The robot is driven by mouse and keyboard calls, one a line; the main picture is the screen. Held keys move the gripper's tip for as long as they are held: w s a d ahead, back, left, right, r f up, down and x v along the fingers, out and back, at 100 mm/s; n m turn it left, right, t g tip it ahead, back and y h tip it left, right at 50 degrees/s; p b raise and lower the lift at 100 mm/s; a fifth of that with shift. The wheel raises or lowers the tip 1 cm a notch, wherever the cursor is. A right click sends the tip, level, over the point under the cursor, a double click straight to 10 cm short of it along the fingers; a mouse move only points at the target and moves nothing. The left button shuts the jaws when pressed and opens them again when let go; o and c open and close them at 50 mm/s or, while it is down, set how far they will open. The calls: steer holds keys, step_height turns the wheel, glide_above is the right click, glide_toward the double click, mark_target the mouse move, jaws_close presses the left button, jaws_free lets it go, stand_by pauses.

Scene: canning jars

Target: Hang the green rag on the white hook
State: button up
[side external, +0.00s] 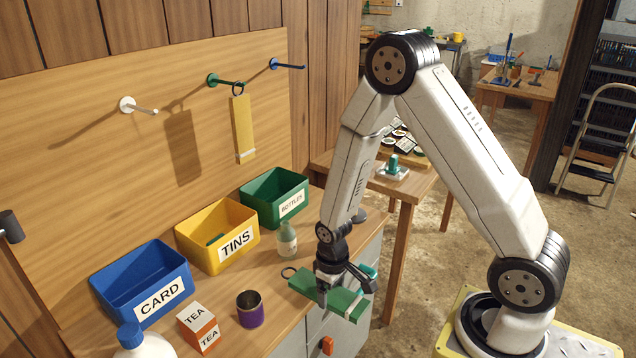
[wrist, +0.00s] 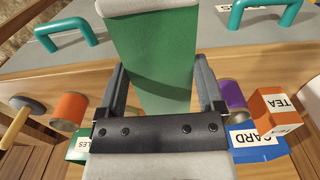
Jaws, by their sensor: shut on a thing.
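The green rag (side external: 330,297) is a flat strip with a pale band at its right end and a dark ring at its left end. My gripper (side external: 338,284) is shut on it, near the bench's front edge. In the wrist view the rag (wrist: 152,55) runs between the two fingers of my gripper (wrist: 160,82), and its ring is not visible. The white hook (side external: 128,104) sticks out of the wooden back panel at the left and is empty. It lies well up and left of my gripper.
A yellow rag (side external: 243,127) hangs on the green hook (side external: 214,80); the blue hook (side external: 274,64) is empty. Blue (side external: 110,295), yellow (side external: 188,246) and green (side external: 253,207) bins line the bench below. A bottle (side external: 287,240), purple can (side external: 250,309) and tea box (side external: 198,327) stand in front.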

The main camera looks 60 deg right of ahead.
glide_toward(273, 285)
step_height(273, 285, down, 2)
steer(key=shift+s+f, duration=0.1)
steer(key=shift+s, duration=0.05)
steer(key=shift+f, duration=0.35)
stand_by(0.3)
step_height(273, 285, down, 2)
steer(key=shift+w+f, duration=0.2)
steer(key=shift+f, duration=0.55)
steer(key=shift+f, duration=0.15)
steer(key=o, duration=1.1)
